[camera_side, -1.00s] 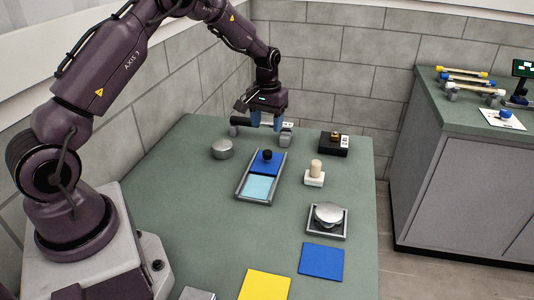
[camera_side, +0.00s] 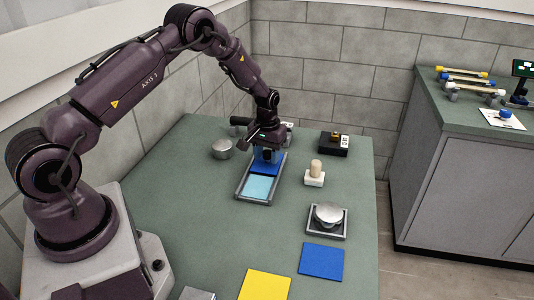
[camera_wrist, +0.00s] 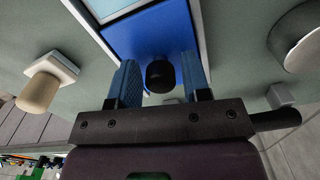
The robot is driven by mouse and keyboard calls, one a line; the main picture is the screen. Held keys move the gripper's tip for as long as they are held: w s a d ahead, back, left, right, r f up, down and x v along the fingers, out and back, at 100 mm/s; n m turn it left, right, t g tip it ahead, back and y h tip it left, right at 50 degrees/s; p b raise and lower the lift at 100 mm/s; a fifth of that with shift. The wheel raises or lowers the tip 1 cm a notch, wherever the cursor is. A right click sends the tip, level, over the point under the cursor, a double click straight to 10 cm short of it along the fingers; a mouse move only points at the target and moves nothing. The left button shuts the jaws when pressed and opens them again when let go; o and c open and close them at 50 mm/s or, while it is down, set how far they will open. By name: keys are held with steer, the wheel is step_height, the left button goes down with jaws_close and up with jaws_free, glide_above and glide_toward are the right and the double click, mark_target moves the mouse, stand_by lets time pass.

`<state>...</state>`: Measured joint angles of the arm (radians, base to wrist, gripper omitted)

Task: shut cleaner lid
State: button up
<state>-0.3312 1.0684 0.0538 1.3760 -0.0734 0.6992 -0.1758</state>
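The cleaner is a long grey-framed tray (camera_side: 242,188) near the middle of the table. Its blue lid (camera_side: 268,169) covers the far part, and a light blue pad (camera_side: 258,187) lies uncovered in the near part. In the wrist view the blue lid (camera_wrist: 150,32) carries a black round knob (camera_wrist: 160,77). My gripper (camera_side: 267,156) is low over the far end of the lid, hiding the knob in the side view. In the wrist view my gripper (camera_wrist: 158,65) is open, its two blue fingers on either side of the knob with narrow gaps; contact is not visible.
A silver round can (camera_side: 222,149) stands left of the tray. A white block with a beige knob (camera_side: 315,173) and a black box (camera_side: 333,149) stand to the right. A silver-domed device (camera_side: 327,216), blue mat (camera_side: 321,261) and yellow mat (camera_side: 265,284) lie nearer.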

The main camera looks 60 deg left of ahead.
jaws_close()
steer(key=s+d, duration=0.7)
steer(key=shift+s+d, duration=0.2)
steer(key=shift+d, duration=0.05)
steer(key=shift+o, duration=1.5)
jaws_free()
steer(key=shift+r, duration=0.15)
step_height(320, 180, up, 13)
